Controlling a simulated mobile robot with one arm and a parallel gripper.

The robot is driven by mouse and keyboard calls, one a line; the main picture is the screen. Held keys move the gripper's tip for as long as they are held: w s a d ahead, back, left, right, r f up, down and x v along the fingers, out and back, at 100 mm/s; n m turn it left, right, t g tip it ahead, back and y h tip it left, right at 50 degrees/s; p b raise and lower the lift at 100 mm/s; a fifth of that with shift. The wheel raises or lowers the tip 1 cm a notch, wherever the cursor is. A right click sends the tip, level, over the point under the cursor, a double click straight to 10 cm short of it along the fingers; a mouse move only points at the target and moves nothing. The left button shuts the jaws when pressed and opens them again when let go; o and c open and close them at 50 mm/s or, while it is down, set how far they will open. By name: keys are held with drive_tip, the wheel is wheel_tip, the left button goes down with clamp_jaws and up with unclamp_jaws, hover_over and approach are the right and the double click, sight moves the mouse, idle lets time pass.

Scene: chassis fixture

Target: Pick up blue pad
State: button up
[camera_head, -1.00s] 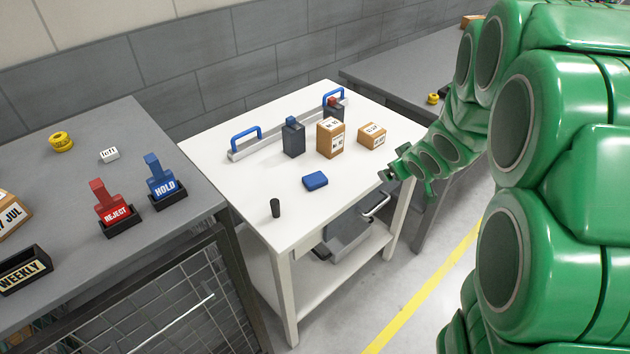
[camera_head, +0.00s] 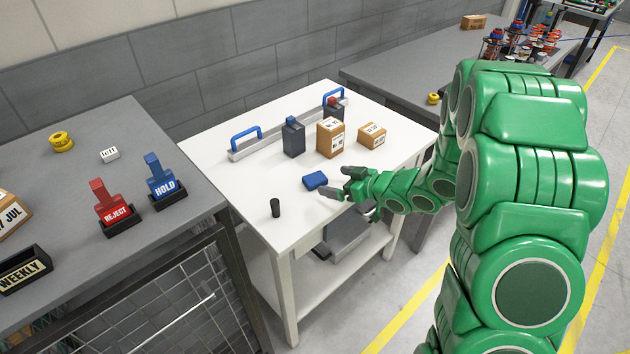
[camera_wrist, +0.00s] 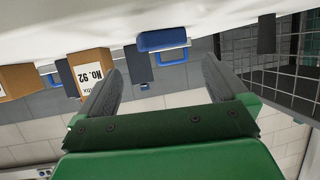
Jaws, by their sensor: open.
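The blue pad (camera_head: 315,180) lies flat on the white table (camera_head: 262,205), near its middle front. In the wrist view the blue pad (camera_wrist: 163,39) shows at the top, ahead of and between my fingers, on the table surface, which appears upside down. My gripper (camera_head: 342,183) is open and empty, just to the right of the pad in the head view, with its fingers pointing toward it. In the wrist view my gripper's two dark fingers (camera_wrist: 160,80) are spread wide. I see no contact with the pad.
Behind the pad stand a dark container (camera_head: 293,138), a tan box (camera_head: 330,138), a smaller box (camera_head: 372,135) and a rail with blue handles (camera_head: 246,139). A small black cylinder (camera_head: 275,208) stands to the left front.

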sight(315, 177)
drive_tip(key=shift+x, duration=3.65)
drive_tip(key=shift+s+f, duration=0.1)
drive_tip(key=shift+f, duration=0.05)
drive_tip(key=shift+c, duration=0.5)
drive_tip(key=c, duration=0.8)
wheel_tip(315, 177, up, 10)
